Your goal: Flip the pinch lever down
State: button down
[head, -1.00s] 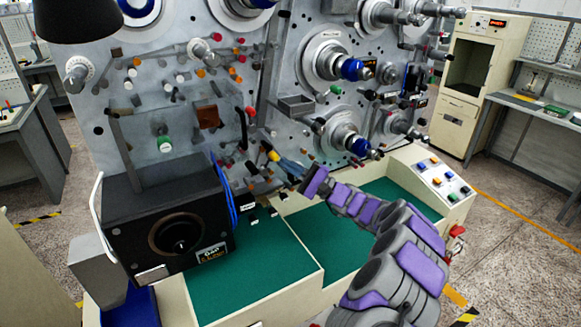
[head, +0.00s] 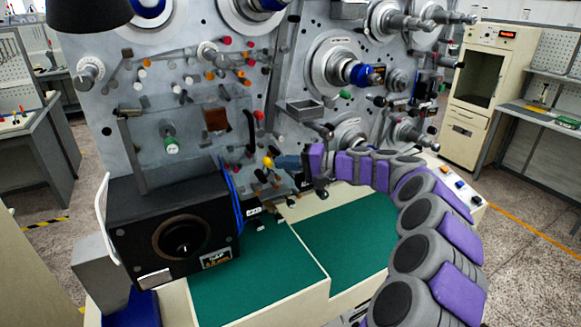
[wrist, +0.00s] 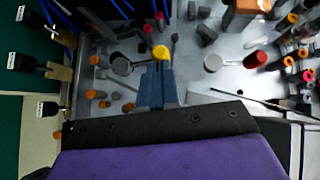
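A yellow knob (head: 267,162) sits low on the machine's front panel, right at my fingertips. I take it for the pinch lever's end, but its shaft is hidden. My gripper (head: 280,162) reaches it from the right, nearly level. In the wrist view the blue-grey fingers of my gripper (wrist: 156,70) lie close together, and the yellow knob (wrist: 161,52) shows just beyond their tips. The tips look in contact with it or very near. I cannot see the knob held between them.
Several pegs with red and orange ends crowd the panel around the knob. A black speaker-like box (head: 180,225) stands at left. A grey tray (head: 305,109) juts out above my gripper. The green bench top (head: 265,285) below is clear.

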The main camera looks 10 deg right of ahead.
jog(key=shift+s+a+r+n+h, duration=0.15)
jog(key=shift+s+a+n+h, duration=0.05)
jog(key=shift+a+n+h, duration=0.45)
